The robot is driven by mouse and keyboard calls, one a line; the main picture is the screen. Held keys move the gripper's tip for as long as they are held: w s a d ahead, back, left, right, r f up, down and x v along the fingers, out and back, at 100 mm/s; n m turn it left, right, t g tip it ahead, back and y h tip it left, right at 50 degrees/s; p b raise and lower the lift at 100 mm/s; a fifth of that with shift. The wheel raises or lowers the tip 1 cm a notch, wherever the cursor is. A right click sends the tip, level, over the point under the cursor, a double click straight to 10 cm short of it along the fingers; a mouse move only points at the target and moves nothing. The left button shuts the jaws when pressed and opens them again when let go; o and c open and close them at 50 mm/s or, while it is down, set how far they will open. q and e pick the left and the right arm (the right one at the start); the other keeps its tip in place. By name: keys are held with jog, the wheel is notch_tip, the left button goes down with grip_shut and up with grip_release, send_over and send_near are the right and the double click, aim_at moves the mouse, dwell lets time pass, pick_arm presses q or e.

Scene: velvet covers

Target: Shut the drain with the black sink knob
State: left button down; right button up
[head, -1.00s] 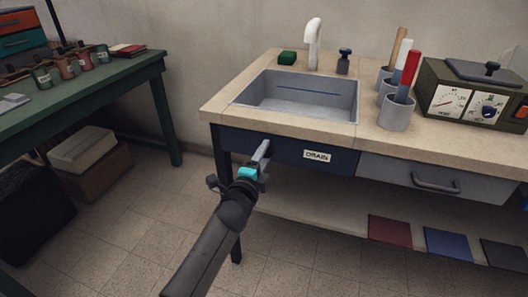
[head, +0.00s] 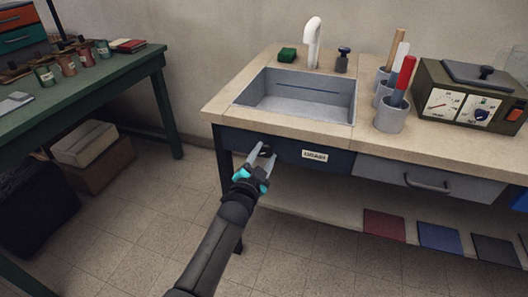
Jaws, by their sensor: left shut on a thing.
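The black sink knob (head: 266,151) sits on the dark blue front panel (head: 340,161) below the sink, left of the white "DRAIN" label (head: 314,155). My left gripper (head: 263,154) reaches up to it from below, with one finger on each side. It is shut on the knob, and the fingers hide part of it. The grey sink basin (head: 297,96) is set in the counter above; a dark slot shows on its back wall, and I cannot make out the drain's state. My right gripper is out of view.
The counter (head: 236,117) carries a white tap (head: 313,42), a green sponge (head: 287,55), grey cups with handled tools (head: 390,114) and an olive device (head: 470,95). A grey drawer (head: 390,175) is at right. A green table (head: 90,88) stands left; floor between is clear.

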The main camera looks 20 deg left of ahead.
pick_arm(q)
jog(key=shift+n, duration=0.6)
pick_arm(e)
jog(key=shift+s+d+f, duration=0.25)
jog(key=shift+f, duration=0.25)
pick_arm(q)
jog(key=shift+c, duration=1.7)
grip_release()
jog(key=shift+s+p, duration=0.15)
jog(key=shift+p, duration=0.15)
jog(key=s+p, duration=0.5)
jog(key=s, duration=1)
jog(key=shift+a, duration=0.25)
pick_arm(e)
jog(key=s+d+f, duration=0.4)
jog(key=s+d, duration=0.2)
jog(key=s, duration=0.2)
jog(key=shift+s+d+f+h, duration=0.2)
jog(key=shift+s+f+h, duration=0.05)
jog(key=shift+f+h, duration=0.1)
